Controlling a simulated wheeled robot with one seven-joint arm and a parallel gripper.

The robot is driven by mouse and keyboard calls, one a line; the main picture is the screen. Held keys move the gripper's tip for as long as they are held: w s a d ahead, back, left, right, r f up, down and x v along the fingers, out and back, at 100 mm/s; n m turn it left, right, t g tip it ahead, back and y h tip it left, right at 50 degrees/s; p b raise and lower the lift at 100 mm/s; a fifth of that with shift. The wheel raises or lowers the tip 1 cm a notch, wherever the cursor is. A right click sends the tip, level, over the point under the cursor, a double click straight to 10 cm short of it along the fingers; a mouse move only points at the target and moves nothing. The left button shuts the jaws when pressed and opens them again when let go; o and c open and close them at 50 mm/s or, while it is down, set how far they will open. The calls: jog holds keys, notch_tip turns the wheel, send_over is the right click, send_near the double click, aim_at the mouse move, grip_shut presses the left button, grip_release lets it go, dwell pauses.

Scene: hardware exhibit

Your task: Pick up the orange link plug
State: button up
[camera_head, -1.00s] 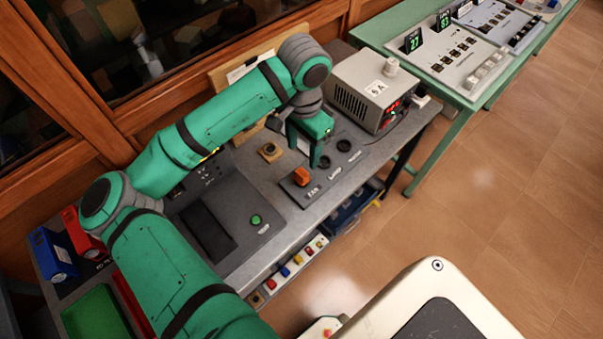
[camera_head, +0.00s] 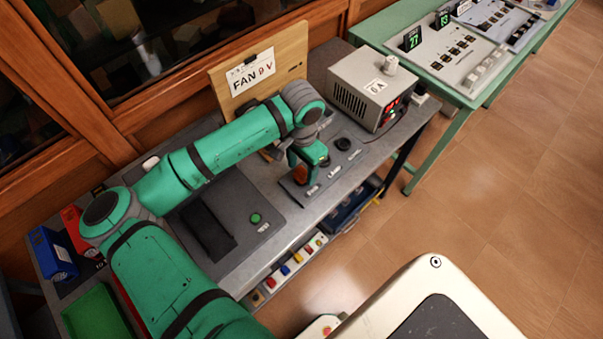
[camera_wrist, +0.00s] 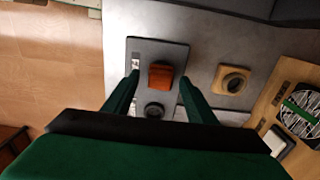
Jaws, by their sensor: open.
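The orange link plug (camera_wrist: 161,76) sits on a dark socket plate (camera_wrist: 150,51) on the bench, beside a round black socket (camera_wrist: 154,109). In the wrist view my gripper (camera_wrist: 160,80) is open, with one green finger on each side of the plug and visible gaps between. In the head view my gripper (camera_head: 308,168) is low over the plate, and the plug (camera_head: 300,172) shows only partly beside its fingers. Whether the fingertips reach down to the plug's height is hard to tell.
A grey power supply box (camera_head: 370,87) stands at the back right of the bench. A wooden board with a "FAN 9 V" card (camera_head: 251,78) stands behind my arm. A tan block with a round hole (camera_wrist: 231,80) lies near the plate.

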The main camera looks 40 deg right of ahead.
aim_at(302, 171)
jog(key=c, duration=1.2)
jog(key=shift+o, duration=0.2)
jog(key=shift+r, duration=0.1)
jog(key=shift+r, duration=0.4)
notch_tip(302, 171, up, 2)
jog(key=shift+r, duration=0.2)
jog(key=s+d+r, duration=0.5)
jog(key=s+r, duration=0.4)
jog(key=s, duration=0.4)
jog(key=shift+r, duration=0.35)
